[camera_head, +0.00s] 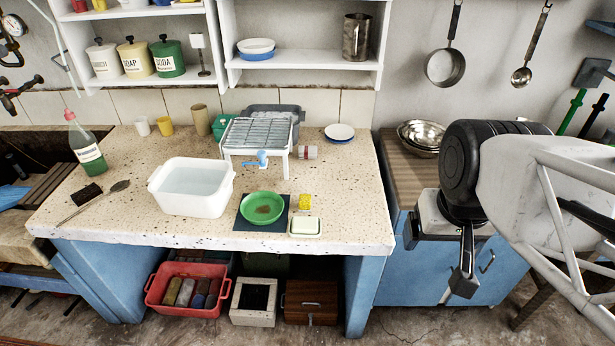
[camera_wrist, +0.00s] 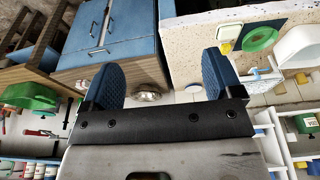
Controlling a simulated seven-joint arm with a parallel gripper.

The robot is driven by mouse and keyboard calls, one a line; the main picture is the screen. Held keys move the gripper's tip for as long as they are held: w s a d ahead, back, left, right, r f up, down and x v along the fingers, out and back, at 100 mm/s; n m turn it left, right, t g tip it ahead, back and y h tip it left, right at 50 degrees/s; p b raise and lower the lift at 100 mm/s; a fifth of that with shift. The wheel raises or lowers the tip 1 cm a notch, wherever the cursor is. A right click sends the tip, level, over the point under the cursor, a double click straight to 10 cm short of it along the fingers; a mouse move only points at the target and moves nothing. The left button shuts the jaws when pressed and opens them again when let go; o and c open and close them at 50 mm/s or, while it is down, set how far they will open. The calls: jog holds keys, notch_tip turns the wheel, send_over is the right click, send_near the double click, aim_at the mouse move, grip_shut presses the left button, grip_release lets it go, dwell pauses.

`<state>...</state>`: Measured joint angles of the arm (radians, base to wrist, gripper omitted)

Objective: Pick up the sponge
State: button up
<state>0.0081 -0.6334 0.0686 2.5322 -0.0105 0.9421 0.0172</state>
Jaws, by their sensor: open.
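A small yellow sponge (camera_head: 305,201) lies on the speckled stone counter, right of a green bowl (camera_head: 262,208) and just behind a dish with a pale soap bar (camera_head: 305,226). It also shows as a small yellow patch in the wrist view (camera_wrist: 226,48), right of the fingers. My gripper (camera_wrist: 162,75) is open and empty, its two blue-padded fingers apart. In the head view my gripper (camera_head: 462,280) hangs well right of the counter, in front of the blue cabinet, far from the sponge.
A white basin of water (camera_head: 192,187) and a wire rack (camera_head: 262,136) with a blue tap stand left of and behind the sponge. A spoon (camera_head: 95,200) and green bottle (camera_head: 84,147) are at the left. Metal bowls (camera_head: 422,136) sit on the right cabinet.

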jog(key=m+g, duration=0.3)
jog(key=m, duration=1.4)
send_over(305, 199)
jog(key=f, duration=2.2)
jog(key=shift+s+d+f, duration=0.1)
jog(key=shift+s+d, duration=0.05)
jog(key=shift+d, duration=0.2)
jog(key=shift+w+a+f+m, duration=0.25)
jog(key=shift+a+f+m, duration=0.05)
jog(key=shift+f+m, duration=0.15)
jog(key=shift+f, duration=1.25)
